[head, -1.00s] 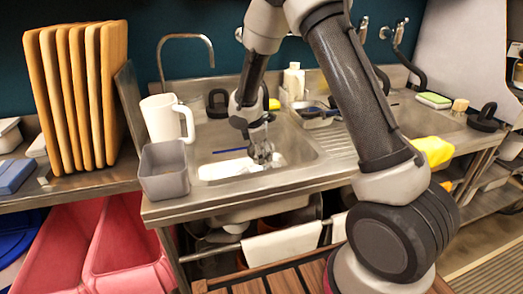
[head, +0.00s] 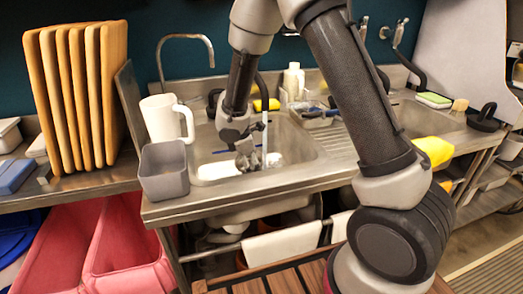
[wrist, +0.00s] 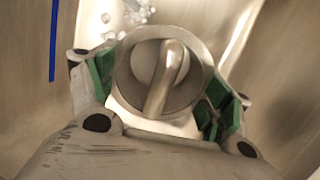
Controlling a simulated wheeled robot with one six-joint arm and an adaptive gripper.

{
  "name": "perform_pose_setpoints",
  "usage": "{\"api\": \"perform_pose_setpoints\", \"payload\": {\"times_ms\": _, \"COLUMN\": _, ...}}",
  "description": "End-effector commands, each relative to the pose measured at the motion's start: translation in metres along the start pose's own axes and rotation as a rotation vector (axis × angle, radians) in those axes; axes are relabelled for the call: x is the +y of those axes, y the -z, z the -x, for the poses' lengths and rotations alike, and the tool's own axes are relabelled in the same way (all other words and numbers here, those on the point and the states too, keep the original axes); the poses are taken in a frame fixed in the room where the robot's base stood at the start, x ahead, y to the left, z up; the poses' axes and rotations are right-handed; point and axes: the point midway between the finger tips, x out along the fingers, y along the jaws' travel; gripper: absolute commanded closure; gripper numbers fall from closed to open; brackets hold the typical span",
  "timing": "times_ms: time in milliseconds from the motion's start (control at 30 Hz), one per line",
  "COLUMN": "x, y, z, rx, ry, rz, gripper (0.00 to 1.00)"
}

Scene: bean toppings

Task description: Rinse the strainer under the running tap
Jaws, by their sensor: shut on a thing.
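My gripper (head: 248,160) is low inside the left sink basin (head: 312,150). In the wrist view, its green-padded fingers (wrist: 155,95) are shut on the strainer (wrist: 207,72), a round metal cup with a curved bar handle across it. The strainer is hard to make out in the head view. A thin pale vertical streak, which looks like running water (head: 265,135), comes down just right of my gripper. Clear drops or bubbles (wrist: 130,12) show beyond the strainer in the wrist view. A gooseneck tap (head: 187,37) arches at the back left of the basin.
A white pitcher (head: 160,117) and grey bin (head: 163,172) stand at the basin's left edge. A yellow sponge (head: 266,104) and bottle (head: 293,80) are behind. A yellow cloth (head: 434,150) lies right.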

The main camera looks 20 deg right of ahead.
Motion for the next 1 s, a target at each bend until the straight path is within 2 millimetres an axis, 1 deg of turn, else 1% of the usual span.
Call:
{"api": "perform_pose_setpoints", "payload": {"times_ms": 433, "x": 0.000, "y": 0.000, "z": 0.000, "rx": 0.000, "ry": 0.000, "rz": 0.000, "gripper": 0.54}}
{"api": "perform_pose_setpoints", "payload": {"times_ms": 533, "x": 0.000, "y": 0.001, "z": 0.003, "rx": 0.001, "ry": -0.001, "rz": 0.000, "gripper": 0.54}}
{"api": "perform_pose_setpoints", "payload": {"times_ms": 1000, "x": -0.012, "y": 0.013, "z": 0.050, "rx": 0.000, "ry": -0.002, "rz": 0.001, "gripper": 0.54}}
